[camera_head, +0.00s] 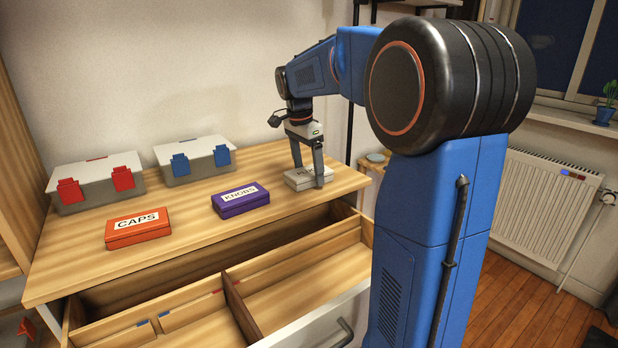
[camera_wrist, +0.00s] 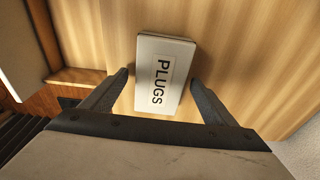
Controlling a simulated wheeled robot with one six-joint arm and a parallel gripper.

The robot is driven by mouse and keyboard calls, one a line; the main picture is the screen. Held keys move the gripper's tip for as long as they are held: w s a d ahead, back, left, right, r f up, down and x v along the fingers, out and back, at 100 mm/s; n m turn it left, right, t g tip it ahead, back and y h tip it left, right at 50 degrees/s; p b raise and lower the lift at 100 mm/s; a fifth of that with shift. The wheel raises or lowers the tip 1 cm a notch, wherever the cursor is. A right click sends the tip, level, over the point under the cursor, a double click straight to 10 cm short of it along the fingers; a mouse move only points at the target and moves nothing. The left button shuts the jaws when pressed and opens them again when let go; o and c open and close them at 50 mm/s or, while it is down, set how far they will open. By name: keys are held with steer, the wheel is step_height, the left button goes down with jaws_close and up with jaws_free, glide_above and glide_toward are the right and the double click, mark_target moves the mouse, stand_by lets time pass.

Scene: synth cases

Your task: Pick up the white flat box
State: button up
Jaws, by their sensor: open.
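The white flat box (camera_head: 301,180) lies flat on the wooden top near its right end. In the wrist view the white flat box (camera_wrist: 163,72) shows a label reading "PLUGS" and lies between and a little beyond the fingertips. My gripper (camera_head: 308,178) points down over the box, and its fingers partly hide the box and its label in the head view. In the wrist view my gripper (camera_wrist: 158,76) is open, with one finger on each side of the box and a visible gap on both sides. I cannot tell how far down the fingers reach.
Two grey cases, one with red latches (camera_head: 97,184) and one with blue latches (camera_head: 194,160), stand behind. An open divided drawer (camera_head: 298,284) extends below the front edge.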

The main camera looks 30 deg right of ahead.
steer(key=c, duration=1.2)
